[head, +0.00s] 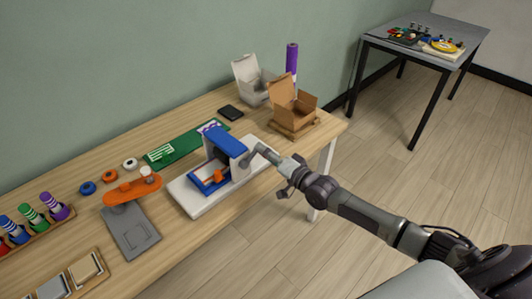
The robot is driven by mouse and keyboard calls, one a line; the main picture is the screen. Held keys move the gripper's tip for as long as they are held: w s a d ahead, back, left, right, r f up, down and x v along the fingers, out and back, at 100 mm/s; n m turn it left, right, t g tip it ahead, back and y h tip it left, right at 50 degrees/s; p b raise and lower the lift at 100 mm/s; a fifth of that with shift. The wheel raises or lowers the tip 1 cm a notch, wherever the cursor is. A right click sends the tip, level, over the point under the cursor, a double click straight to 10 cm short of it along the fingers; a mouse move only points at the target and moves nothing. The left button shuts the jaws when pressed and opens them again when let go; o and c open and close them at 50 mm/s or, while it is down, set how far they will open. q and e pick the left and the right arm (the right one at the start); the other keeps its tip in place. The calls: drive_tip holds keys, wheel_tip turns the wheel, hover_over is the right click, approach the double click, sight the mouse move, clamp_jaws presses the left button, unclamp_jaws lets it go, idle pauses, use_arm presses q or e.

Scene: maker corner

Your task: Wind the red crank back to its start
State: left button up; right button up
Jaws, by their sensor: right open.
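A blue frame device (222,142) stands on a white base plate (190,202) near the table's front edge, with an orange-red part (217,177) low inside it. I cannot make out a clear red crank; a crank on the device's right side would be hidden by my gripper. My right gripper (250,157) is open at the right side of the blue frame, very close to it. I cannot tell whether it touches. My left gripper is not in view.
An orange arm (132,190) on a grey base (130,232) stands left of the device. A green board (180,147) lies behind. An open cardboard box (291,112), a white box (252,82) and a purple roll (291,60) stand at the far end.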

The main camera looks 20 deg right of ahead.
drive_tip(key=v, duration=1.2)
